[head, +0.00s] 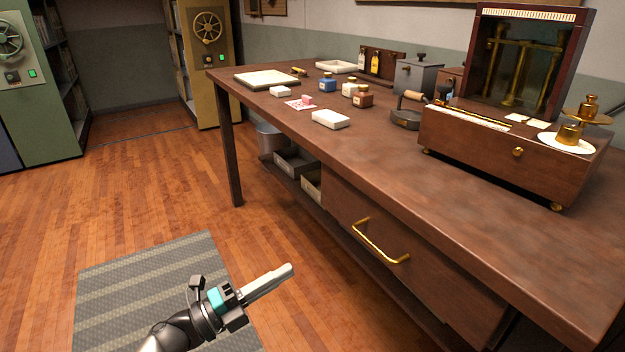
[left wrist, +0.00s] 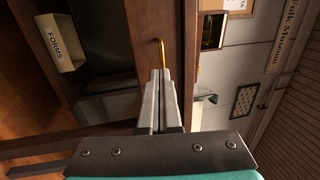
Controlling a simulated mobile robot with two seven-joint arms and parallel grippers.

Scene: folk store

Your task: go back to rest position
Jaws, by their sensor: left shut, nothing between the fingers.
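My left gripper (head: 287,271) is in the lower middle of the head view, in front of the wooden table and above the floor. Its fingers are together with nothing between them. In the left wrist view the shut fingers (left wrist: 158,76) point toward the table's front, with the brass drawer handle (left wrist: 162,52) showing just past their tips. In the head view that drawer handle (head: 381,243) is apart from the gripper, up and to the right. My right gripper is in neither view.
The wooden table (head: 440,185) fills the right side, carrying a balance in a wooden case (head: 490,150), bottles, trays and a white block (head: 331,119). Boxes sit on its lower shelf. A grey striped mat (head: 130,290) lies on the floor. Open wooden floor (head: 130,190) is at left.

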